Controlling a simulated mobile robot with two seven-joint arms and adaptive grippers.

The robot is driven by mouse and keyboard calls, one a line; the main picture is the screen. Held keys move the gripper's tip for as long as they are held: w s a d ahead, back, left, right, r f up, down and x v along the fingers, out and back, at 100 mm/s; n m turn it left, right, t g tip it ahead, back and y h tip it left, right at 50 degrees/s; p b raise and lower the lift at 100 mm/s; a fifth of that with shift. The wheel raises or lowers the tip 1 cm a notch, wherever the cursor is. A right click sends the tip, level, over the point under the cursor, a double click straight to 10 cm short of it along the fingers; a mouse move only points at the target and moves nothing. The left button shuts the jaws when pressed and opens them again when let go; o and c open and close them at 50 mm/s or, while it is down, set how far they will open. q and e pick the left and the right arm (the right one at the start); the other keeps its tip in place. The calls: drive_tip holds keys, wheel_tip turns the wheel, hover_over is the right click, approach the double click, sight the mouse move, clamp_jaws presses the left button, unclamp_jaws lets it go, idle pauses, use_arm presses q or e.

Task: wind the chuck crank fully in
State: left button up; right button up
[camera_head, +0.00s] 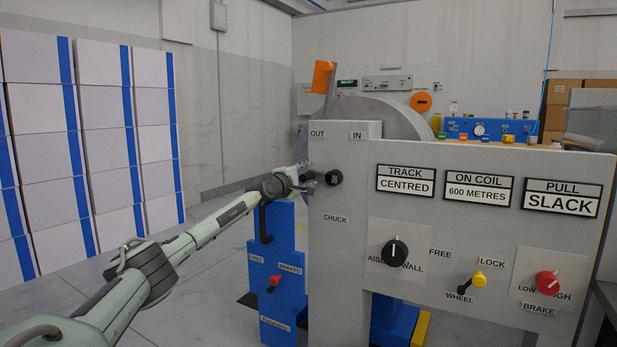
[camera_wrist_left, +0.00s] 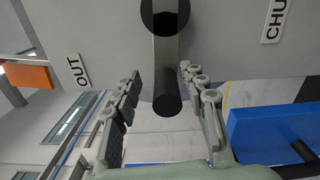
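The chuck crank (camera_head: 334,177) is on the grey panel's left end, between the OUT and IN labels above and the CHUCK label below. The left wrist view shows its black hub, grey arm and black handle knob (camera_wrist_left: 168,92). In the head view the crank arm appears to point left, partly hidden by my gripper. My left gripper (camera_head: 308,177) is at the crank's left. In the left wrist view its fingers (camera_wrist_left: 160,75) are open, one on each side of the knob, with visible gaps. My right gripper is not in view.
The grey panel (camera_head: 450,235) carries an aisle/wall knob (camera_head: 395,252), a yellow wheel-lock lever (camera_head: 479,279) and a red brake knob (camera_head: 547,283). A blue post (camera_head: 277,318) with a red lever stands below my left gripper. White stacked boxes (camera_head: 100,160) stand at left. Floor between is clear.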

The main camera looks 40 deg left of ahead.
use_arm(q)
wheel_tip(320, 180, up, 10)
drive_tip(key=shift+r, duration=0.1)
idle(0.4)
